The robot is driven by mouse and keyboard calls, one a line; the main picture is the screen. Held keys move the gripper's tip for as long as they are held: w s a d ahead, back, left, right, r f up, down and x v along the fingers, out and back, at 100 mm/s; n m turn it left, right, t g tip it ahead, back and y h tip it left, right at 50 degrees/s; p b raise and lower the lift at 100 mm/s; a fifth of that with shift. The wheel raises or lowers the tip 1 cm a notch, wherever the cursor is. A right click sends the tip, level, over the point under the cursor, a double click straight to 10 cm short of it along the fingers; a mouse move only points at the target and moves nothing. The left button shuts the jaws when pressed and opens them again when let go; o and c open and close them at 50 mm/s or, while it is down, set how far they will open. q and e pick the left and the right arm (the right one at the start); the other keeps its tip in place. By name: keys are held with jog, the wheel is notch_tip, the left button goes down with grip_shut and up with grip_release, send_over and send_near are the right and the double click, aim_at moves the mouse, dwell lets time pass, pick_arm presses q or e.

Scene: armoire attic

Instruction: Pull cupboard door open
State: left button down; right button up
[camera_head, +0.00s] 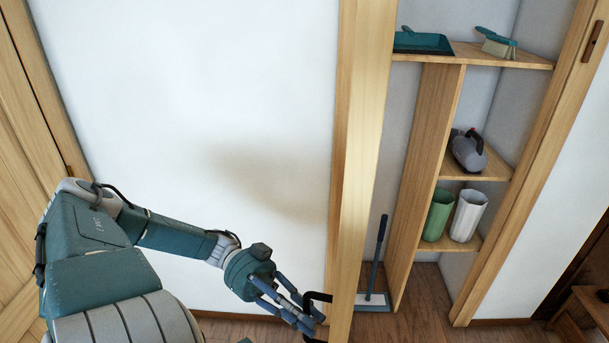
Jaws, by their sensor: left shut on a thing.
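The cupboard door is a white panel (200,110) with a light wood frame (358,120), and it stands open, its frame edge left of the cupboard's inside. A dark handle (318,297) sits low on the door's frame edge. My left gripper (312,318) is shut on the handle, its fingers around it; the exact contact is partly hidden by the fingers. My right gripper is not in view.
The open cupboard (440,150) shows shelves with a teal dustpan (422,42), a brush (497,43), a grey vacuum (467,152), and green (438,215) and white (468,216) bins. A mop (373,299) stands inside. A wooden stool (590,318) is at lower right.

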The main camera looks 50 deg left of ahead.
pick_arm(q)
jog(key=c, duration=1.7)
grip_release()
jog(key=shift+w, duration=0.1)
jog(key=a, duration=0.4)
jog(key=s+a, duration=0.1)
jog(key=a, duration=0.7)
jog(key=shift+s, duration=0.35)
